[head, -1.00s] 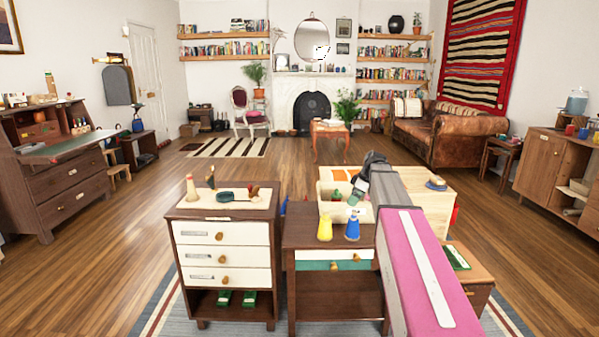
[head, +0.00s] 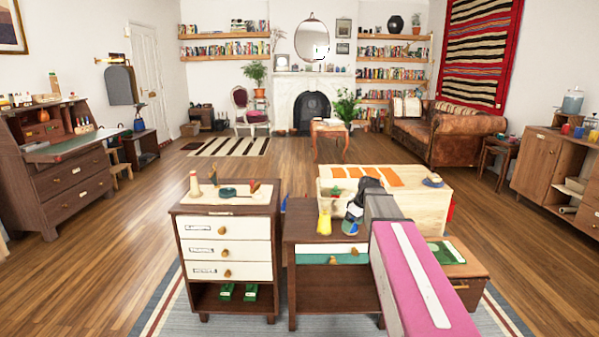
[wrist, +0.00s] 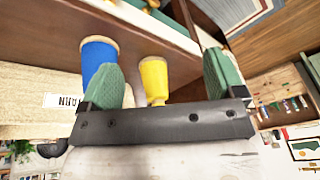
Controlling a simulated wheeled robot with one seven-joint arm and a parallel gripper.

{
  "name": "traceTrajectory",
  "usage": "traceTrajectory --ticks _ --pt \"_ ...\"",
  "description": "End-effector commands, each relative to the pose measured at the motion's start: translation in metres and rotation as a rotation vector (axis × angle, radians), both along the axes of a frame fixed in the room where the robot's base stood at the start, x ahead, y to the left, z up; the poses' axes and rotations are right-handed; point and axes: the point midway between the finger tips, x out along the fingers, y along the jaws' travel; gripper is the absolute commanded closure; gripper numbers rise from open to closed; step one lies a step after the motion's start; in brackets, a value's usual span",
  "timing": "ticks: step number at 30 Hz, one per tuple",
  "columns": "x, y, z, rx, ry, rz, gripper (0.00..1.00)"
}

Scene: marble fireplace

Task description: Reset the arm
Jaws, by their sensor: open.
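My gripper (head: 351,214) is open, low over the small dark side table (head: 302,225) in the head view, in front of my dark wrist. In the wrist view my gripper (wrist: 160,78) shows two green fingers spread apart with nothing held between them. A blue spool-shaped object (wrist: 98,52) stands partly behind the left finger. A yellow one (wrist: 153,75) shows in the gap, beyond the fingers. In the head view the yellow object (head: 324,222) stands on the table, and the blue one (head: 348,229) is mostly hidden by my gripper.
A white-drawer cabinet (head: 224,249) stands left of the table, with small items on top. A pale wooden chest (head: 432,205) is behind my arm. A low brown bench (head: 460,268) is at right. A desk (head: 72,190) stands far left. Floor behind is open.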

Motion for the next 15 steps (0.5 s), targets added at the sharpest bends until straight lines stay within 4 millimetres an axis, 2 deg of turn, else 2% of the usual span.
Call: traceTrajectory --ticks 1,5,9,15 --pt "-0.018 0.004 -0.013 -0.009 0.021 -0.041 0.12" --pt "-0.058 0.01 -0.047 -0.043 0.077 -0.192 0.12" --pt "-0.117 0.017 -0.088 -0.096 0.142 -0.403 0.12" --pt "-0.188 0.021 -0.129 -0.167 0.194 -0.673 0.12"
